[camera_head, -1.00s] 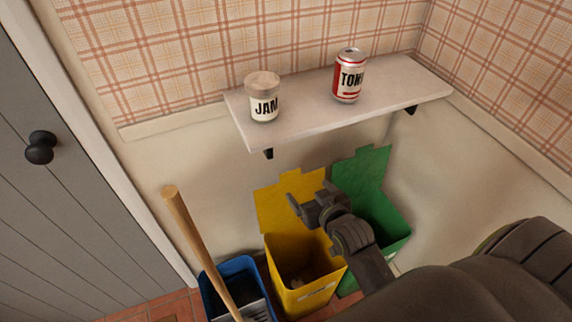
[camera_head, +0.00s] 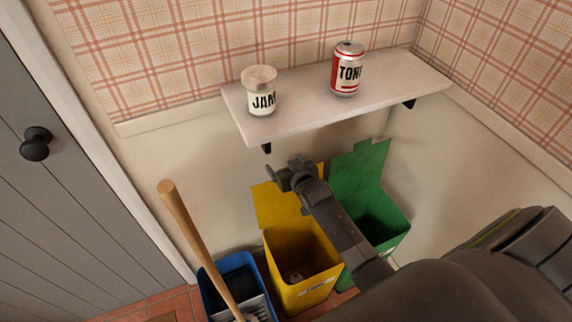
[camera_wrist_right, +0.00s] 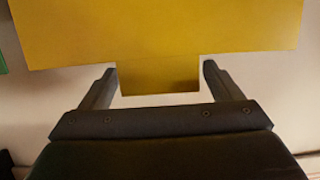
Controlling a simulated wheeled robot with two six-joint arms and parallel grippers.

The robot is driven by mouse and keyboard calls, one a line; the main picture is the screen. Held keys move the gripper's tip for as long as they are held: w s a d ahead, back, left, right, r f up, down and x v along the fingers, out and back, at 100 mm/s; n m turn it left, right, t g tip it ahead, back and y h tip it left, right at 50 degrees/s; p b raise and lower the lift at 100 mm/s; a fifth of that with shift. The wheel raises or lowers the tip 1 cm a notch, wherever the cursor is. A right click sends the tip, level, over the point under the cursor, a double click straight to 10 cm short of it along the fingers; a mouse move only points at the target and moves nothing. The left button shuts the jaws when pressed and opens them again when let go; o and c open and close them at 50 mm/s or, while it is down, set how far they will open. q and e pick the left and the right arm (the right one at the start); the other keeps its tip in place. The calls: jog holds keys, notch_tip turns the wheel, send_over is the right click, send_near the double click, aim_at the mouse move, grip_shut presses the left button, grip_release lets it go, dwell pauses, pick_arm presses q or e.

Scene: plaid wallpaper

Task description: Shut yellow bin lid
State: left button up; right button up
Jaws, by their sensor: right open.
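The yellow bin (camera_head: 304,283) stands on the floor with its mouth uncovered and a small pale item inside. Its yellow lid (camera_head: 275,208) stands raised at the back, partly hidden by my right arm. My right gripper (camera_head: 283,172) is open and empty, at the lid's top edge in the head view. In the right wrist view, the lid (camera_wrist_right: 160,35) fills the top, and its tab (camera_wrist_right: 158,80) shows between the open fingers of my right gripper (camera_wrist_right: 159,72). I cannot tell whether they touch. My left gripper is out of view.
A green bin (camera_head: 385,225) with its lid raised stands right of the yellow one. A blue bin (camera_head: 237,265) with a wooden handle (camera_head: 195,235) leaning out is on the left. A shelf (camera_head: 310,115) with a jam jar (camera_head: 260,90) and a can (camera_head: 347,70) hangs above.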

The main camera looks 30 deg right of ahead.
jog(key=shift+w, duration=0.25)
